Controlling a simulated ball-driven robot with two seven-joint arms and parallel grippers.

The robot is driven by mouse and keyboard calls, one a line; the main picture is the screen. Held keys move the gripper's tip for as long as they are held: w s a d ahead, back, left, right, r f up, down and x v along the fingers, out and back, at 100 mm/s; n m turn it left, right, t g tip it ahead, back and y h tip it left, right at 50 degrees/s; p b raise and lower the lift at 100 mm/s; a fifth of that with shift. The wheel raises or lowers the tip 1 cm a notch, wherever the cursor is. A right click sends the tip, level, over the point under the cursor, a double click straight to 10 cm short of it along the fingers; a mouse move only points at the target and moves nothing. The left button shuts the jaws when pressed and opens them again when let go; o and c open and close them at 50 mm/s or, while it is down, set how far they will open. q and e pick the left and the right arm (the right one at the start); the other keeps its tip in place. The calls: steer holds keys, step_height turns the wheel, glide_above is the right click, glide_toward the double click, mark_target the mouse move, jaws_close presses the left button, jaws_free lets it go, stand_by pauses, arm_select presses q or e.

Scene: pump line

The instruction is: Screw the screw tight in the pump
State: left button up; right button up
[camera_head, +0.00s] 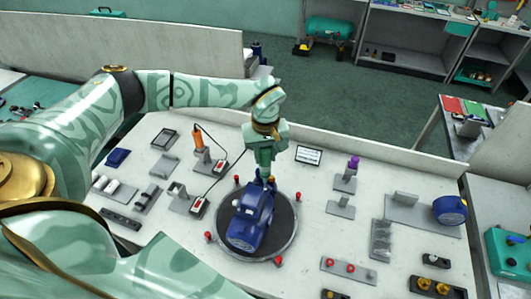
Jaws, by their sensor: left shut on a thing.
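The blue pump (246,222) sits on a dark round turntable (279,239) at the middle front of the bench. My left gripper (267,181) reaches down to the pump's rear top end. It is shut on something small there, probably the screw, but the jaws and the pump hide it. An orange-handled screwdriver (198,139) stands upright in a holder to the left of the gripper, with a dark cable. My right gripper is not in view.
Several small red knobs surround the turntable. Fixtures with small parts stand left and right, including one with a purple piece (353,163) and one with a blue round part (449,210). A small sign (309,155) lies behind the turntable.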

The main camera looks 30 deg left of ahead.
arm_select(q)
steer(key=shift+r+p, duration=2.5)
steer(key=shift+r, duration=0.45)
steer(key=shift+f, duration=0.1)
